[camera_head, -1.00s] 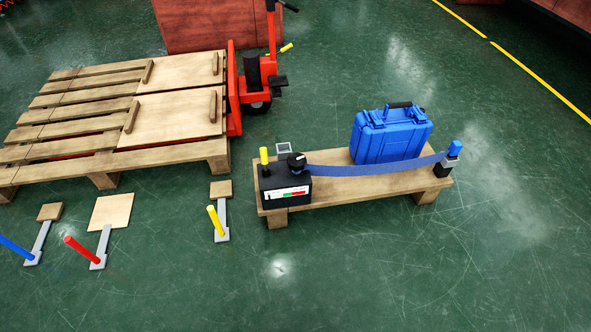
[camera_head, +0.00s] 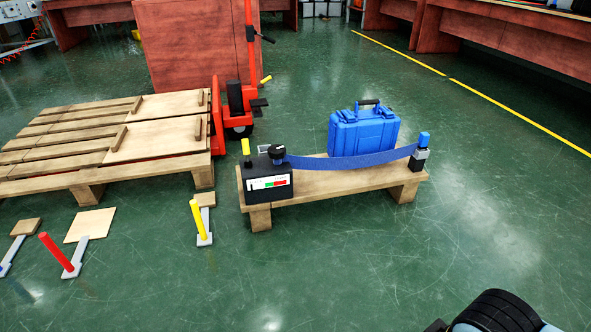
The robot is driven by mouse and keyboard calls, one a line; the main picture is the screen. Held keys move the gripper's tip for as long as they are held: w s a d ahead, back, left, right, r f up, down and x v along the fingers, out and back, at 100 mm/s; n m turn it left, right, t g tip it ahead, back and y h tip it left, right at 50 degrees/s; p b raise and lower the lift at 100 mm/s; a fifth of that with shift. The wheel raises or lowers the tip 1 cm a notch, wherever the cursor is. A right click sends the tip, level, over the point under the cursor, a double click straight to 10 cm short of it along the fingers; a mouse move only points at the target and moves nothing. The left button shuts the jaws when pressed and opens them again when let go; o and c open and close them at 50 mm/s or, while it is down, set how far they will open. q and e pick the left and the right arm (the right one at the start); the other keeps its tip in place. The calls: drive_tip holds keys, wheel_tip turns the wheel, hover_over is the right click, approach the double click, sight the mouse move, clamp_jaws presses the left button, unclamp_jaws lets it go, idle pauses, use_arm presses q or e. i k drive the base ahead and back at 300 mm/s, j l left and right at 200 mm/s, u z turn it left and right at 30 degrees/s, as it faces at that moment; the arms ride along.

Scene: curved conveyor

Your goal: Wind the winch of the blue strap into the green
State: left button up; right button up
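The black winch box (camera_head: 266,181) stands on the left end of a low wooden bench (camera_head: 340,182). A round black knob (camera_head: 276,154) is on top, and a yellow-topped post (camera_head: 246,150) is at its left corner. A gauge with white, green and red parts (camera_head: 268,183) is on its front; I cannot make out a needle. The blue strap (camera_head: 350,161) runs from the knob to a black post with a blue top (camera_head: 420,152) at the right end, sagging in front of a blue case (camera_head: 362,131). Neither gripper's fingers are in view.
A dark arm part of mine shows at the lower right. A wooden pallet (camera_head: 90,178) and a red pallet jack (camera_head: 236,105) stand behind left. Yellow (camera_head: 198,220) and red (camera_head: 56,252) levers stand at front left. The floor before the bench is clear.

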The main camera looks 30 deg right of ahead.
sight(276, 153)
drive_tip(key=u, duration=0.2)
drive_tip(key=i+l+u, duration=0.15)
drive_tip(key=l+u, duration=0.45)
drive_tip(key=i+l+u, duration=0.1)
drive_tip(key=l+u, duration=0.2)
drive_tip(key=l, duration=0.9)
drive_tip(key=i+l+u, duration=0.1)
drive_tip(key=l, duration=0.7)
